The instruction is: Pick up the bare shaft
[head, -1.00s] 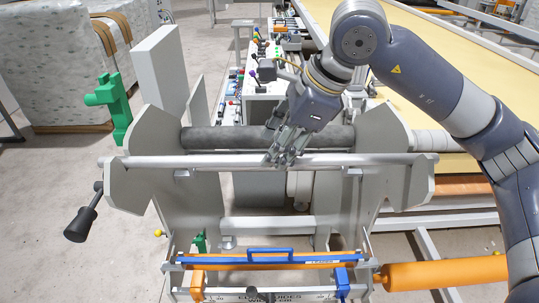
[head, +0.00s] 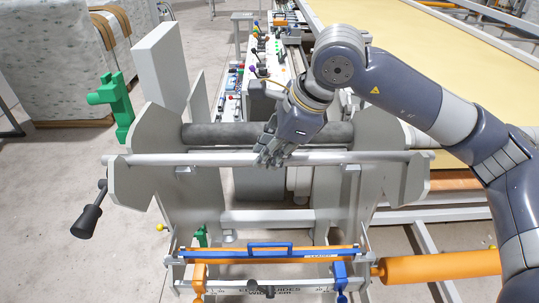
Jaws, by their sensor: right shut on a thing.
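The bare shaft (head: 350,157) is a long, smooth silver bar. It lies across the front of the grey stand, between the notched left side plate (head: 185,205) and the right side plate (head: 382,185). My right gripper (head: 267,157) comes down from above and is shut on the shaft a little left of its middle. The fingers cover a short part of the shaft. I cannot tell whether the shaft is clear of its supports. My left gripper is not in view.
A dark roller (head: 338,134) lies just behind the shaft. A crank handle (head: 87,221) sticks out at the left, below a green bracket (head: 118,107). An orange bar with a blue handle (head: 284,246) is at the front. A cream table (head: 455,85) is behind my right arm.

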